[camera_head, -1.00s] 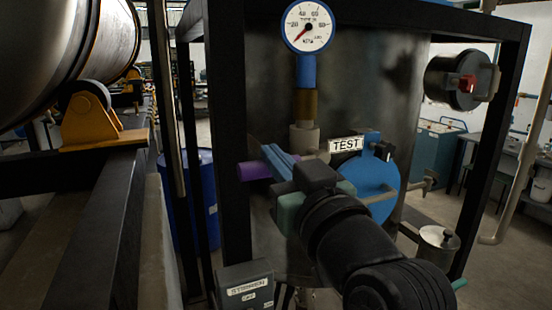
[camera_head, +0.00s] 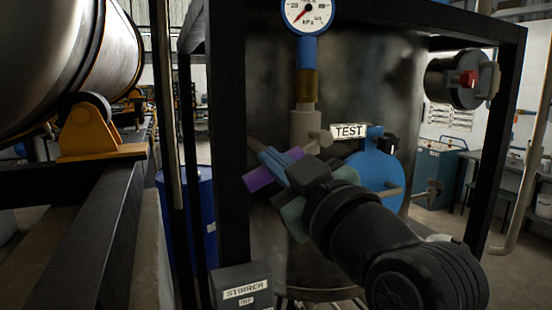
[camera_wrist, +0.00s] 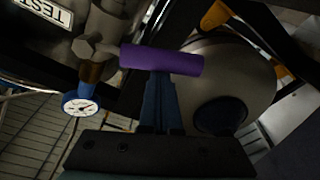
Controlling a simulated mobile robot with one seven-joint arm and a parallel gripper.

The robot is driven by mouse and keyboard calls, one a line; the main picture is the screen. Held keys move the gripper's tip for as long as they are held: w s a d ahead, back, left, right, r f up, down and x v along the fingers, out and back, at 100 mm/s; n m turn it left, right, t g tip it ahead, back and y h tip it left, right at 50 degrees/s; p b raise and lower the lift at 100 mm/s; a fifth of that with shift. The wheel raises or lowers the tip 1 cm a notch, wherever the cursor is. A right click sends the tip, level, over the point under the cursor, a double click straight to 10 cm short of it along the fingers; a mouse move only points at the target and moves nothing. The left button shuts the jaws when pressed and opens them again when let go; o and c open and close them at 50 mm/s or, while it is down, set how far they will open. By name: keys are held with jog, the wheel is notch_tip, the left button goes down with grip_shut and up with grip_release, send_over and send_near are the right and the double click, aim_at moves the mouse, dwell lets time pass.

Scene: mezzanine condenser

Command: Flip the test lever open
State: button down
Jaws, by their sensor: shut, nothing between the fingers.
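The purple lever handle (camera_head: 258,179) is at the front of the grey tank, below the pressure gauge and left of the white TEST sign (camera_head: 349,131). My gripper (camera_head: 266,154) is shut, its blue fingers crossing the handle. In the wrist view, the purple handle (camera_wrist: 161,59) lies across the tips of my closed fingers (camera_wrist: 161,78). It is not between them; I cannot tell whether they touch. The handle joins a grey fitting (camera_wrist: 92,46) at its left end. In the head view, my wrist hides part of the tank front behind it.
A round blue part (camera_head: 377,168) sits right of my gripper, close to my wrist. Black frame posts (camera_head: 229,130) stand around the tank. A grey STIRRER box (camera_head: 243,289) is low in front. A blue drum (camera_head: 187,200) stands at left behind the frame.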

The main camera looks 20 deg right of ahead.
jog(key=d+f+n+g+y+b, duration=0.1)
jog(key=d+f+n+b, duration=0.6)
jog(key=n+b, duration=0.5)
dwell(0.3)
jog(key=shift+w+d+f, duration=0.1)
dwell(0.4)
jog(key=shift+b, duration=0.3)
